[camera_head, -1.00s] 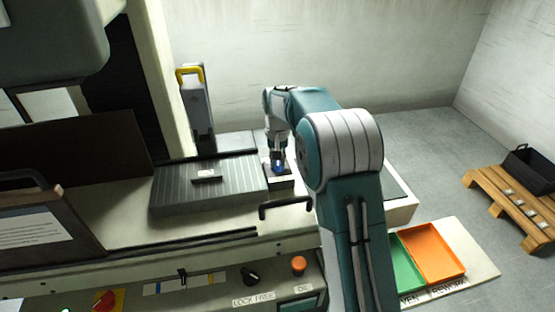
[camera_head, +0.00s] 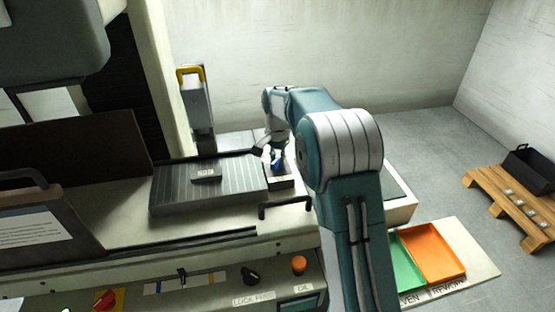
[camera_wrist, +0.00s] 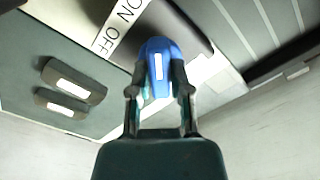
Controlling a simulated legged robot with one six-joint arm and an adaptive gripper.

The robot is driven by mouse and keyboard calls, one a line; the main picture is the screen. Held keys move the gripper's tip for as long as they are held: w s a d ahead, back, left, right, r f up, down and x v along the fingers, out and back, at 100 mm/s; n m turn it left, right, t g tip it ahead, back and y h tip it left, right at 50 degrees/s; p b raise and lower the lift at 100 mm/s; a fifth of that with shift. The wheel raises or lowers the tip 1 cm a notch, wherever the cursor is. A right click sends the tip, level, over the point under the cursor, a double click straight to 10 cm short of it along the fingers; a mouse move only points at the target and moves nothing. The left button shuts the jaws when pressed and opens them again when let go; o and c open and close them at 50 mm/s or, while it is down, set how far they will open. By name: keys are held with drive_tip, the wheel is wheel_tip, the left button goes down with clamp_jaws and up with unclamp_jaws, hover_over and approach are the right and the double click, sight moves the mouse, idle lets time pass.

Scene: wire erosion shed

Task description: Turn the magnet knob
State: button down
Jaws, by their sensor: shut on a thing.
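The magnet knob is blue with a white mark; it shows in the wrist view (camera_wrist: 158,52) and, partly hidden by my gripper, in the head view (camera_head: 278,163). It sits on a dark block at the right end of the ribbed dark magnet plate (camera_head: 230,186). A white label (camera_wrist: 119,25) reading ON and OFF lies beside the knob. My gripper (camera_wrist: 158,88) is shut on the knob, one finger on each side. In the head view my gripper (camera_head: 273,154) is small and partly covers the knob.
A small block (camera_head: 206,174) lies on the ribbed plate. A black handle (camera_head: 285,206) stands at the machine's front edge. A yellow-handled upright (camera_head: 194,100) stands behind. Green (camera_head: 408,262) and orange (camera_head: 434,252) trays lie at the right.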

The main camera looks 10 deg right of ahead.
sight(276, 159)
drive_tip(key=shift+s+f, duration=0.1)
drive_tip(key=shift+f, duration=0.05)
drive_tip(key=c, duration=0.6)
unclamp_jaws()
drive_tip(key=shift+o, duration=0.2)
drive_tip(key=shift+a, duration=0.1)
drive_tip(key=shift+r, duration=0.2)
wheel_tip(276, 159, up, 12)
drive_tip(key=shift+f, duration=0.2)
